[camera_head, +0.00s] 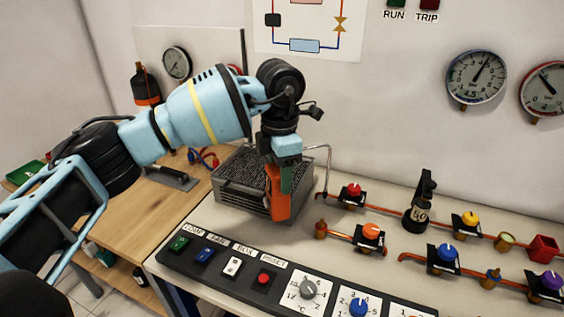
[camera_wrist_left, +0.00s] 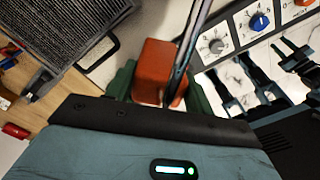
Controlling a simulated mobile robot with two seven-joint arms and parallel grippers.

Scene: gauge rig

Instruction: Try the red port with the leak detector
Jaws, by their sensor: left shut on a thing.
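My left gripper (camera_head: 284,178) is shut on the orange leak detector (camera_head: 278,201), which hangs upright at the right front of the grey finned unit. In the left wrist view the green fingers (camera_wrist_left: 160,88) clasp the orange body of the detector (camera_wrist_left: 157,66), and a dark thin rod passes beside it. A thin bent grey tube (camera_head: 325,160) shows right of the gripper in the head view. A red-knobbed valve (camera_head: 353,191) sits on the rear copper pipe, right of the detector and apart from it. I cannot tell which part is the red port. My right gripper is out of view.
The grey finned unit (camera_head: 240,190) stands on the bench's left. Valves with orange (camera_head: 371,233), yellow (camera_head: 469,219), blue (camera_head: 446,253) and purple knobs stand on copper pipes. A black weight-like object (camera_head: 420,208) and a red box (camera_head: 543,248) stand near the rear pipe. Switches and dials line the front.

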